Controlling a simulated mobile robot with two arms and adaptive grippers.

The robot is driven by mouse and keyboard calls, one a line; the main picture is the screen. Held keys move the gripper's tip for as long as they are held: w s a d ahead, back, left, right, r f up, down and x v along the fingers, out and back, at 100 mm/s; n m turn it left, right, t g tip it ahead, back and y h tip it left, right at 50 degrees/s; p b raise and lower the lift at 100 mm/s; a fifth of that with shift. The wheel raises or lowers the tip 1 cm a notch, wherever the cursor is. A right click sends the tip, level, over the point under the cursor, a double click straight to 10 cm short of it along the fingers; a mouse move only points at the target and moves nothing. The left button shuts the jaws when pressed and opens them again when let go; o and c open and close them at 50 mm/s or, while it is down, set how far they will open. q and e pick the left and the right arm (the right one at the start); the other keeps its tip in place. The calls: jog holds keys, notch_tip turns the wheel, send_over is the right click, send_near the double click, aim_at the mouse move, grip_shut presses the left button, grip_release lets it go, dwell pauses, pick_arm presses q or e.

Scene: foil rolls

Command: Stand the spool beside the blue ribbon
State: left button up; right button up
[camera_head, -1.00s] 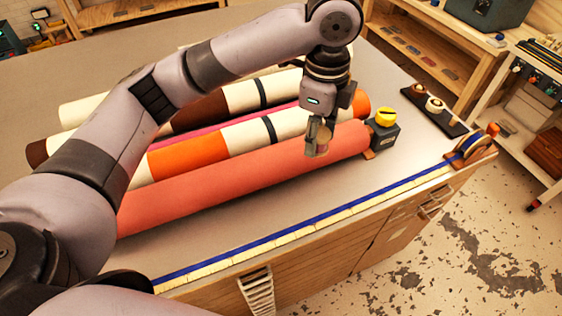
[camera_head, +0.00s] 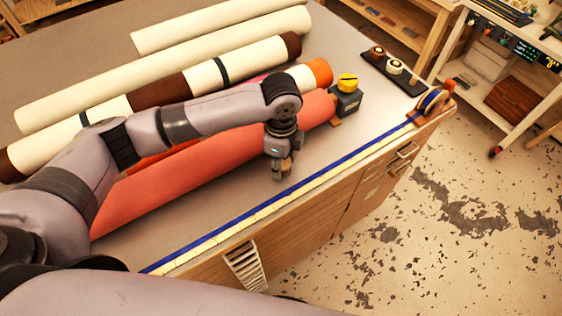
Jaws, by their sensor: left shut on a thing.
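The blue ribbon (camera_head: 290,194) runs straight along the front edge of the table, above a pale strip. My left gripper (camera_head: 283,169) points down over the bare table between the coral roll and the ribbon, just behind the ribbon. It is shut on a small tan-brown thing, likely the spool (camera_head: 287,166), mostly hidden by the fingers. I cannot tell whether the spool touches the table. My right gripper is not in view.
The coral roll (camera_head: 190,170) lies behind my left gripper, with several cream, brown and orange rolls beyond. A dark block with a yellow knob (camera_head: 347,82) stands at the coral roll's end. A tape dispenser (camera_head: 434,101) sits at the right corner; a black tray (camera_head: 411,82) holds small spools.

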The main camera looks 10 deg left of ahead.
pick_arm(q)
jog(key=shift+f, duration=0.6)
jog(key=o, duration=1.1)
jog(key=shift+f, duration=0.15)
jog(key=shift+o, duration=0.2)
notch_tip(320, 180, up, 11)
jog(key=b, duration=0.2)
jog(key=shift+b, duration=0.3)
jog(key=shift+r, duration=0.7)
